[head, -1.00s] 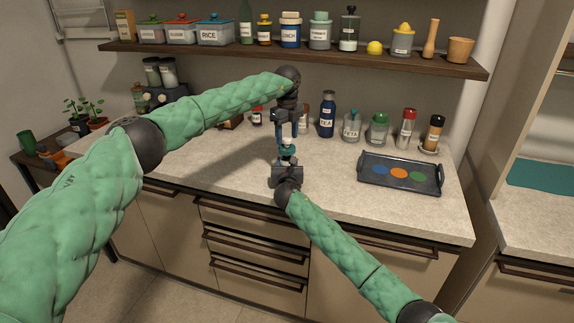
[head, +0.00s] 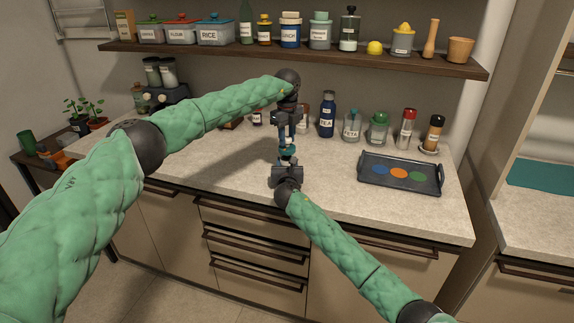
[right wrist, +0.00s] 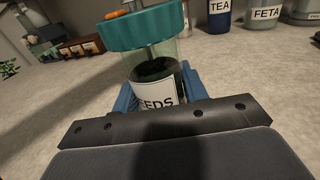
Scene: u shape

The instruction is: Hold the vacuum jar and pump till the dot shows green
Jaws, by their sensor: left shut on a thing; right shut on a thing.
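The vacuum jar (right wrist: 158,88) is clear, with dark contents and a white label ending in "EDS". It stands upright under a wide teal lid (right wrist: 147,30). A small orange patch (right wrist: 117,14) shows at the lid's upper left in the right wrist view; I see no green on it. My right gripper (head: 287,165) is shut around the jar's lower part, its blue fingers on both sides. My left gripper (head: 287,128) is directly above the lid, pointing down and shut on the pump handle, which its fingers mostly hide.
A dark tray (head: 372,184) with blue, orange and green discs lies to the right. A blue TEA bottle (head: 327,115), a FETA jar (head: 351,128) and other jars stand behind. A loaded shelf (head: 300,56) runs above. The counter between jar and tray is clear.

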